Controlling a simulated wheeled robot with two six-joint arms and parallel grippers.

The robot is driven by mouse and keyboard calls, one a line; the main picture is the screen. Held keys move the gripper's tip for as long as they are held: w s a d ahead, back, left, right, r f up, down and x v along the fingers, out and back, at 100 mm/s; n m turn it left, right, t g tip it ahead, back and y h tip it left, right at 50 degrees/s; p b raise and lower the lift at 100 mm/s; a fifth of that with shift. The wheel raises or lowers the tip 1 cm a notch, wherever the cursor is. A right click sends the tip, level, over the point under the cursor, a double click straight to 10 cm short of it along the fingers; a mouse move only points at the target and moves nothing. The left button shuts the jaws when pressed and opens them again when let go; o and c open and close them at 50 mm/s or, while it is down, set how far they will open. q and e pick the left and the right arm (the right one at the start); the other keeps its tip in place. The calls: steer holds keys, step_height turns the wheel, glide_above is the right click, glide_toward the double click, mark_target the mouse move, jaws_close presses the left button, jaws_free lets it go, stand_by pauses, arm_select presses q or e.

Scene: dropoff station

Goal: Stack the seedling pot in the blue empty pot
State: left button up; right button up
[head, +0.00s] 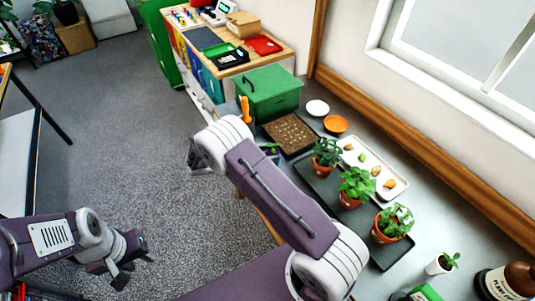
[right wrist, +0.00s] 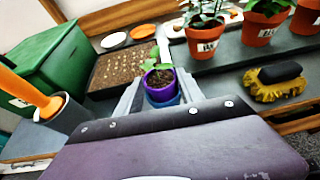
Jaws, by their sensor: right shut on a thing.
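The seedling pot (right wrist: 159,78) is purple with dark soil and a small green seedling. In the right wrist view it sits between the fingers of my right gripper (right wrist: 160,92), which is shut on it. The blue pot (right wrist: 164,101) shows directly below the purple pot, mostly hidden by it and my gripper; I cannot tell how deep one sits in the other. In the head view my right arm hides most of both pots; the seedling pot (head: 271,151) peeks out beside it. My left gripper (head: 134,271) is open and empty over the floor at lower left.
A soil tray (head: 291,136) and green box (head: 270,93) stand close by. Three potted plants stand on a dark tray (head: 322,189).

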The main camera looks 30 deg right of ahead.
steer(key=shift+w+f, duration=0.1)
steer(key=shift+f, duration=0.15)
steer(key=shift+f, duration=0.2)
steer(key=shift+a+f+b, duration=0.1)
steer(key=shift+f+b, duration=0.3)
steer(key=shift+b, duration=0.05)
steer(key=shift+s, duration=0.2)
steer(key=o, duration=1.3)
steer(key=shift+o, duration=0.6)
steer(key=shift+f, duration=0.1)
